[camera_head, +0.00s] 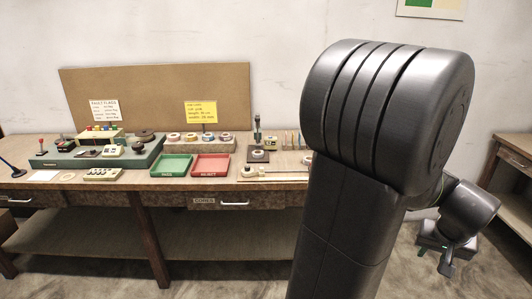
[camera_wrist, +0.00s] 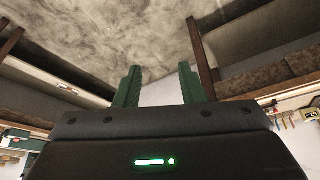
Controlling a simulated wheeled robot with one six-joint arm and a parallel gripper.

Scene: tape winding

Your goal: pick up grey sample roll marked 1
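Several small tape rolls sit in a row on a tan block at the back of the workbench (camera_head: 270,178), such as one roll (camera_head: 174,137) at the left end and another (camera_head: 225,136) at the right end. Other rolls lie near the front, one of them (camera_head: 247,171) right of the red tray. The marks are too small to read, so I cannot tell which is the grey roll marked 1. My gripper (camera_wrist: 160,84) is open and empty in the wrist view, its green fingers apart. It is away from the bench top, low at the right in the head view (camera_head: 446,262).
A green tray (camera_head: 171,165) and a red tray (camera_head: 211,165) stand at the middle of the bench. A green base (camera_head: 100,157) with devices is left of them. A small stand (camera_head: 257,140) is right of them. My arm hides the bench's right end. Another table (camera_head: 515,160) is far right.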

